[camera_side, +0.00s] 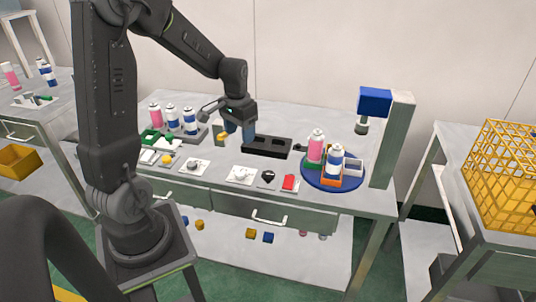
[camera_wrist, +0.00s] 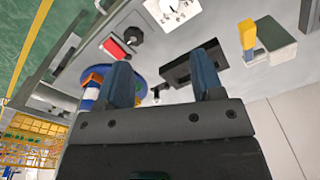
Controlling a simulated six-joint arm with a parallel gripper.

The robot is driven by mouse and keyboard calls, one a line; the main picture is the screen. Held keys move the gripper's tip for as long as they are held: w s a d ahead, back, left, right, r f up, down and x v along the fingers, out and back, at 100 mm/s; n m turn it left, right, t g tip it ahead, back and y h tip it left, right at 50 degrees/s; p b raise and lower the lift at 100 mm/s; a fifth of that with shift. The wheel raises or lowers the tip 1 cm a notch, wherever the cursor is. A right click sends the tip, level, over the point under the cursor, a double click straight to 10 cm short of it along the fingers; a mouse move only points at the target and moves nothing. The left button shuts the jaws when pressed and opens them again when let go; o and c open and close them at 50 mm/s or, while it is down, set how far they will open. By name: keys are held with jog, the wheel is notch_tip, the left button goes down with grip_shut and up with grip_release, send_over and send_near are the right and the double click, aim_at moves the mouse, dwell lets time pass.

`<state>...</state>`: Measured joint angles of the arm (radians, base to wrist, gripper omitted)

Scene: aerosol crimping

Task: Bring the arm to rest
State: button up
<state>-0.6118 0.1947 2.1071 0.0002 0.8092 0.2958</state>
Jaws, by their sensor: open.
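My gripper (camera_side: 238,132) hangs over the bench, behind its middle, just left of the black two-slot block (camera_side: 267,147). In the wrist view my gripper (camera_wrist: 162,80) shows two blue fingers spread apart with nothing between them. The black block (camera_wrist: 188,68) shows beyond the fingers there. The gripper appears to be above the bench surface; its exact height is hard to tell.
A blue round plate (camera_side: 333,183) carries a pink can (camera_side: 316,148) and a blue-white can (camera_side: 335,161). Several cans stand left of my gripper. A yellow wire crate (camera_side: 503,175) is far right.

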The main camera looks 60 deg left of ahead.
jog(key=s+d+r+m+t, duration=0.1)
jog(key=s+d+r, duration=0.4)
jog(key=d, duration=0.5)
jog(key=s+d+r+m+t, duration=0.2)
jog(key=s+d+r+t, duration=0.2)
jog(key=d, duration=0.7)
notch_tip(320, 180, up, 4)
jog(key=shift+s+f+m, duration=0.1)
jog(key=shift+s+m, duration=0.2)
jog(key=shift+s, duration=0.85)
